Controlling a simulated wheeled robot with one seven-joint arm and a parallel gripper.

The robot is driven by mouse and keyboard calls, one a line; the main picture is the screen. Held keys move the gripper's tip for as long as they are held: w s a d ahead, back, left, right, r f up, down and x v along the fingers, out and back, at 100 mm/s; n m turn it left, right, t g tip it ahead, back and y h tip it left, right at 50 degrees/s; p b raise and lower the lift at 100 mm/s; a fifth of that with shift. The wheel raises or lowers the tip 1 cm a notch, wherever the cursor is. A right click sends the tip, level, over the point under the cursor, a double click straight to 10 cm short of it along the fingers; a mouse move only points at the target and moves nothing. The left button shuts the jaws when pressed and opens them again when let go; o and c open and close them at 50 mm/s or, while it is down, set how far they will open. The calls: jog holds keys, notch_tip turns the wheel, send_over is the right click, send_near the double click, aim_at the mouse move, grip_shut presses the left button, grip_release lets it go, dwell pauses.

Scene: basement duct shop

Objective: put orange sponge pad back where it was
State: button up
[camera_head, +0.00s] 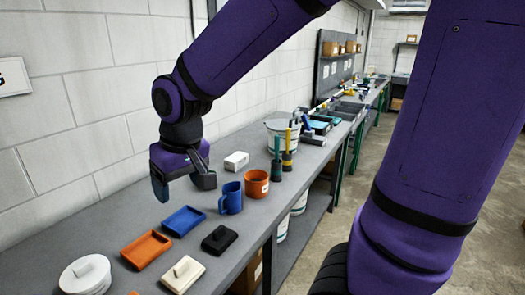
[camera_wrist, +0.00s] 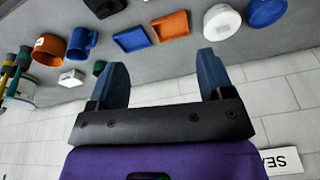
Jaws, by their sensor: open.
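My gripper (camera_head: 182,180) is open and empty above the back of the bench; its two spread fingers also show in the wrist view (camera_wrist: 163,65). No thing is clearly a sponge pad. A flat orange rectangular piece (camera_head: 146,249) with a raised rim, like a shallow tray, lies on the bench below and in front of my gripper; it also shows in the wrist view (camera_wrist: 170,26). A sliver of something orange (camera_head: 134,293) shows at the bottom edge of the head view, mostly cut off; I cannot tell what it is.
A blue tray (camera_head: 183,221) lies beside the orange one. A black handled block (camera_head: 219,240), a cream one (camera_head: 182,274) and a white round piece (camera_head: 86,275) lie near the front. A blue mug (camera_head: 231,198), an orange pot (camera_head: 256,184) and a white box (camera_head: 236,160) stand right.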

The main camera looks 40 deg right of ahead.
jog(key=s+d+r+t, duration=0.1)
jog(key=s+d+r, duration=0.3)
jog(key=s, duration=0.3)
jog(key=s+d+r+m+t, duration=0.1)
jog(key=s+d+r, duration=0.3)
jog(key=s+d, duration=0.1)
jog(key=shift+s+d+r+m+t+h, duration=0.2)
jog(key=shift+s+d+m+t+h, duration=0.15)
jog(key=shift+s, duration=0.5)
jog(key=shift+a, duration=0.2)
